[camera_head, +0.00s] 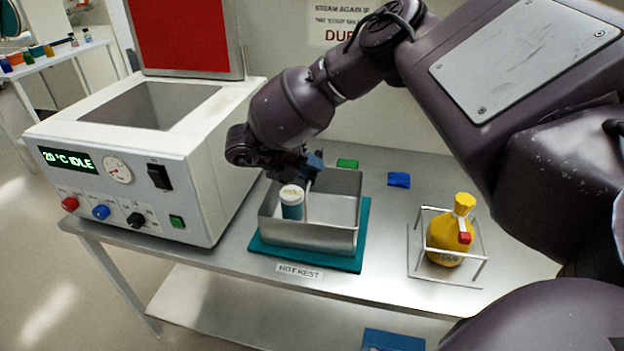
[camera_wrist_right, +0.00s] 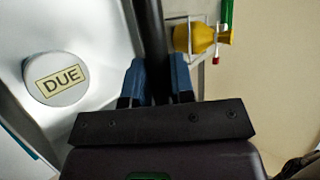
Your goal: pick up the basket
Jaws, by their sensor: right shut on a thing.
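The basket (camera_head: 335,237) is an open metal bin standing on a teal mat (camera_head: 362,232) by the label "HOT REST". A teal jar (camera_head: 291,209) with a white lid stands inside it; in the right wrist view the lid (camera_wrist_right: 60,79) reads "DUE". My right gripper (camera_head: 314,165) is over the basket, beside the jar. In the right wrist view its blue fingers (camera_wrist_right: 158,82) are shut on a dark bar (camera_wrist_right: 151,35), which appears to be the basket's handle. The basket looks level; any gap beneath it cannot be told. My left gripper is not in view.
A white heating unit (camera_head: 195,140) with an open red-lined lid (camera_head: 187,35) stands left of the basket. A yellow bottle (camera_head: 446,238) sits in a wire rack (camera_head: 412,262) at right. Green (camera_head: 347,163) and blue (camera_head: 399,180) pieces lie behind on the metal table (camera_head: 385,270).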

